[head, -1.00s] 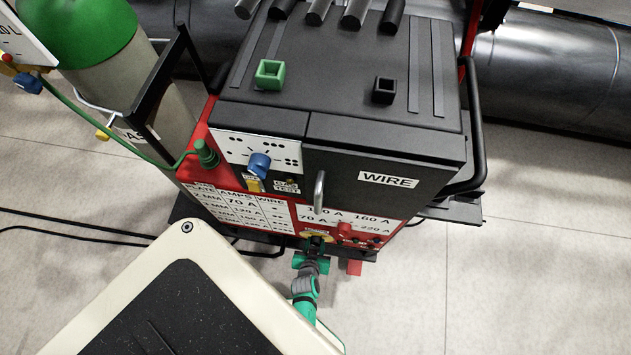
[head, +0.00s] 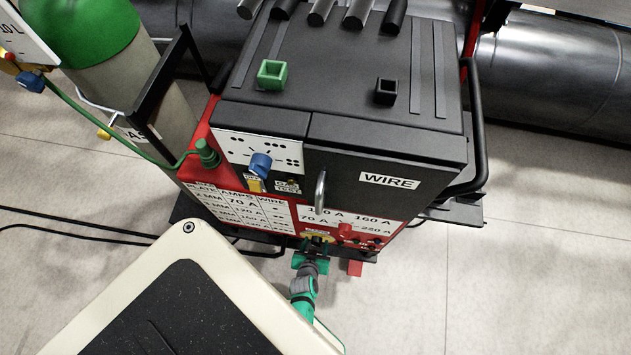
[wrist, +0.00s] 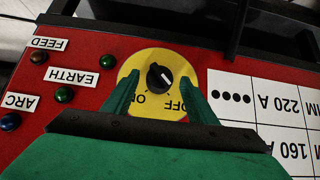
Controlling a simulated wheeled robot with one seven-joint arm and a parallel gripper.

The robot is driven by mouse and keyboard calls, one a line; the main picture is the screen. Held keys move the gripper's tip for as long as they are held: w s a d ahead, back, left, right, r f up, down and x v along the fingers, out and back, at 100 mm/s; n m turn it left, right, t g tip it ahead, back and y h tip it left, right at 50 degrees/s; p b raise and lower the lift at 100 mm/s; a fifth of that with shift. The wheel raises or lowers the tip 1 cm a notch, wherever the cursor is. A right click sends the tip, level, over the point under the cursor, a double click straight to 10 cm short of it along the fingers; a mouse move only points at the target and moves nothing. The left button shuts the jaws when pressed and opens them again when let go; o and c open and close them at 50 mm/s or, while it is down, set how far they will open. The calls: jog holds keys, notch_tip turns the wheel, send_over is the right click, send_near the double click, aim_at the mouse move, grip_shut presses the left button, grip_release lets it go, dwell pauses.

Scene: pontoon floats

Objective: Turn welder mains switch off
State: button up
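The welder (head: 390,135) is a black and red cabinet. Low on its red front, the mains switch is a black knob (wrist: 159,78) on a yellow disc (wrist: 150,58). The disc bears ON and OFF, upside down in the wrist view, with ON at left and OFF at right. A pale mark shows on the knob's right side; I cannot tell exactly which label it matches. My gripper (wrist: 161,80) is open, its green fingers on either side of the knob, with gaps to it. In the head view my gripper (head: 312,258) is at the panel and hides part of the switch.
FEED, EARTH and ARC lamps (wrist: 63,95) sit beside the disc. A white amperage table (wrist: 255,105) is on the other side. A metal handle (head: 320,191) and blue knob (head: 260,164) are above. A gas cylinder (head: 130,100) stands left; cables lie on the floor.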

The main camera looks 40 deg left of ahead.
jog(key=v, duration=1)
jog(key=shift+s+r, duration=0.25)
jog(key=shift+r, duration=0.05)
jog(key=shift+d, duration=0.15)
jog(key=s+d+r+m+t+h, duration=0.1)
jog(key=d+r, duration=0.4)
jog(key=r, duration=0.7)
jog(key=s+d+r+m+t+h, duration=0.1)
jog(key=d+r+m+t+h, duration=0.1)
jog(key=r, duration=1)
jog(key=s+d+r+m+t+h, duration=0.1)
jog(key=d+r+m+t, duration=0.2)
jog(key=d+r, duration=0.6)
notch_tip(320, 180, up, 4)
jog(key=shift+r+t+h, duration=0.15)
jog(key=shift+t+h, duration=0.15)
jog(key=shift+t, duration=0.5)
jog(key=shift+d, duration=0.1)
jog(key=shift+c, duration=0.7)
